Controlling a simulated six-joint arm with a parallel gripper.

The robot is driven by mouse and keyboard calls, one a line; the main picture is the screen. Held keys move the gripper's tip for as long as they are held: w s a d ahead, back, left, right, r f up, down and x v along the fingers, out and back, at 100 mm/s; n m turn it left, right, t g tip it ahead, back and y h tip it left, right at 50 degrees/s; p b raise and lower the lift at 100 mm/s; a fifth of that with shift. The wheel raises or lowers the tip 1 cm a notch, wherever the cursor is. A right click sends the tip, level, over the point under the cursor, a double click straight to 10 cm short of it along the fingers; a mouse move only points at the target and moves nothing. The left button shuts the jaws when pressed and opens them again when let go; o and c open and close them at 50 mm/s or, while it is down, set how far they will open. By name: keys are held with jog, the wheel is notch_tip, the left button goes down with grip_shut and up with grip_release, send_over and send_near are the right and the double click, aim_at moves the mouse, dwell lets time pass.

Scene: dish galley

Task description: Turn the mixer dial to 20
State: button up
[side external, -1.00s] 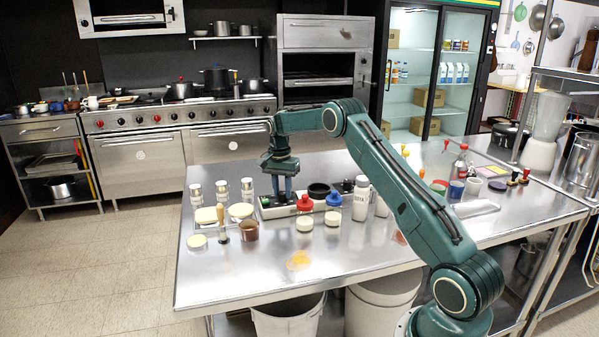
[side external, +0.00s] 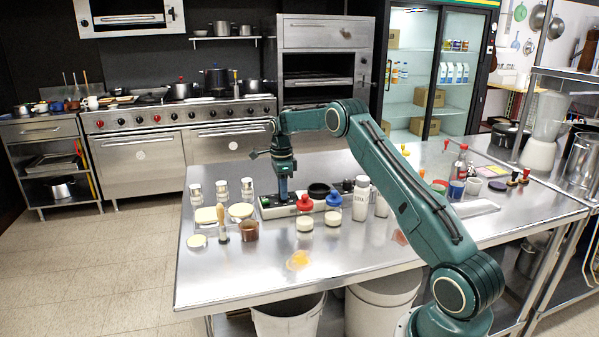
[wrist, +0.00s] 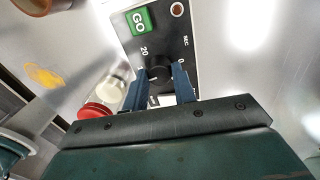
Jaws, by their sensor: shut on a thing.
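The mixer dial (wrist: 158,71) is a black round knob on a dark control panel (wrist: 125,12). In the wrist view, numbers are printed around it; 20 shows at its upper left and 0 at its right. The dial's setting cannot be read clearly. My gripper (wrist: 161,76) is shut on the dial, with one blue finger on each side of it. In the side view, my gripper (side external: 283,196) points straight down onto the panel (side external: 270,212), and the dial is hidden by the fingers.
A red-topped jar (side external: 305,204) and a blue-topped jar (side external: 333,200) stand just in front of the panel. Shakers (side external: 222,190) stand to its left. The steel table's (side external: 350,255) front is mostly clear.

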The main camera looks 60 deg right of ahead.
jog(key=m, duration=0.6)
jog(key=shift+m, duration=0.3)
jog(key=m, duration=0.5)
jog(key=shift+m+t, duration=0.3)
jog(key=shift+m, duration=0.1)
jog(key=shift+s, duration=0.1)
jog(key=o, duration=1)
jog(key=shift+n, duration=0.4)
